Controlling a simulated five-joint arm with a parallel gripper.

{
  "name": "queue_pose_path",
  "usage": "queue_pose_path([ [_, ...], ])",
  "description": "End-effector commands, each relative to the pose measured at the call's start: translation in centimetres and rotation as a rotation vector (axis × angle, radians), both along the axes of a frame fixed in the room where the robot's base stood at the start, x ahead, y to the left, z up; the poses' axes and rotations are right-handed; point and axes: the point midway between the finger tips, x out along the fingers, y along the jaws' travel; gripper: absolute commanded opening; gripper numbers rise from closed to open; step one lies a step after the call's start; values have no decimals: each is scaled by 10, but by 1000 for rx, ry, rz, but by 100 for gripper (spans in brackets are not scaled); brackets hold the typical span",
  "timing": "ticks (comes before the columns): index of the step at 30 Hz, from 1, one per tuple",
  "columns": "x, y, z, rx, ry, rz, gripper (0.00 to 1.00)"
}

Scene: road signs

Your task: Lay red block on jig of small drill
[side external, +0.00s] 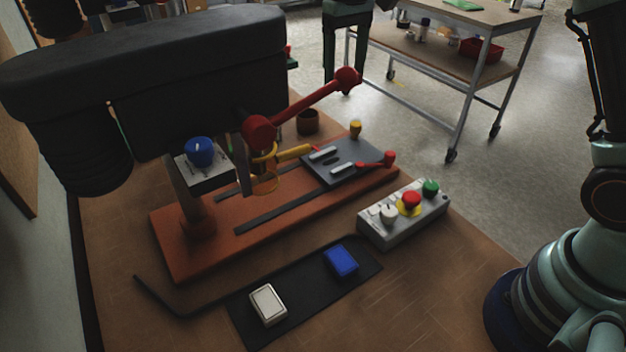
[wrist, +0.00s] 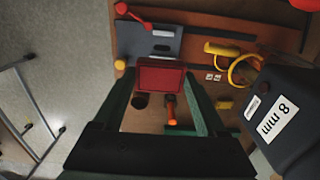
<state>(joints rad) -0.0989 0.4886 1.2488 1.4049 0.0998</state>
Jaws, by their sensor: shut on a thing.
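The red block (wrist: 160,78) is between the tips of my two dark green fingers in the wrist view. My gripper (side external: 345,84) is shut on it and hangs fingers-down behind the drill lever in the side view. The lever's red ball covers the space between the fingertips there, so I cannot make out the block. The small drill's jig is a grey plate (side external: 345,165) with light bars and a red-knobbed clamp, on the orange base. The block is in the air.
The drill's head (side external: 200,80) and red lever (side external: 315,102) stand beside my gripper. A brown pot (side external: 307,121) is behind the base. A button box (side external: 405,215) stands in front. A black mat (side external: 300,297) holds a white block (side external: 268,303) and a blue block (side external: 341,260).

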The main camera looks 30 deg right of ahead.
Motion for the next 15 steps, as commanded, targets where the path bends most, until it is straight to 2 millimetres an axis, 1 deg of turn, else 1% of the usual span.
queue_pose_path([
  [1,5,3,1,0,-1,1,11],
  [5,12,7,2,0,-1,1,11],
  [8,13,7,-4,0,1,1,11],
  [11,13,7,-23,0,4,1,11],
  [15,12,7,-57,-1,4,1,11],
])
